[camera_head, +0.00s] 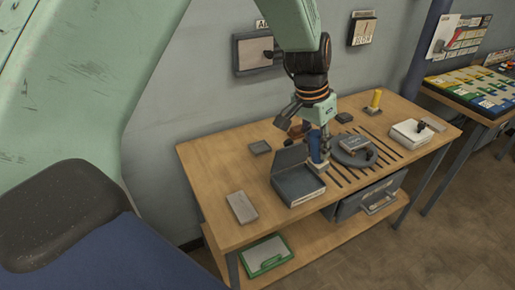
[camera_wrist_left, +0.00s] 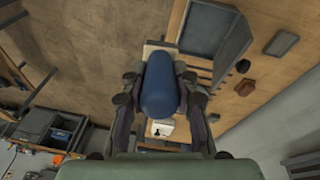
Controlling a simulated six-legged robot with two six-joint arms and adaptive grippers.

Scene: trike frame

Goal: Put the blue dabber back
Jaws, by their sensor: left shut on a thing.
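The blue dabber (camera_head: 314,146) is in my left gripper (camera_head: 318,163), above the workbench beside the open grey box (camera_head: 299,195). In the wrist view the rounded blue dabber (camera_wrist_left: 160,88) sits between both fingers, which close on its sides. The grey box (camera_wrist_left: 195,27) shows there at the upper right, apart from the dabber. In the head view the gripper hides part of the dabber and part of the box, so I cannot tell the dabber's exact height. A yellow dabber-like piece (camera_head: 376,98) stands upright at the back of the bench. My right gripper is not in view.
A round dark plate (camera_head: 337,155) with a small block on it lies right of the gripper, near dark slots. A white box (camera_head: 411,134) stands at the right end. A light grey block (camera_head: 242,207) lies at the left.

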